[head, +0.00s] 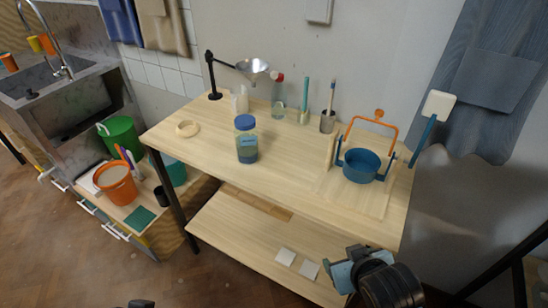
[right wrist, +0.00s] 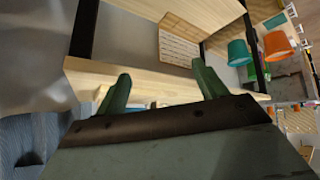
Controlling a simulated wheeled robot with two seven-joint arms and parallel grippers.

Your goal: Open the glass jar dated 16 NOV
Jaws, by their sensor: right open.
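A glass jar (head: 246,147) with a blue lid (head: 245,122) and blue contents stands upright on the wooden table, left of its middle. It has a pale blue label, too small to read here. The lid sits on the jar. My right gripper (head: 345,268) is low at the table's front right, well apart from the jar. In the right wrist view its two green fingers (right wrist: 162,90) are spread with nothing between them. A small dark part at the bottom edge of the head view may be my left gripper (head: 140,303); its jaws do not show.
A lower shelf (head: 230,235) holds white tiles. The tabletop around the jar is clear.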

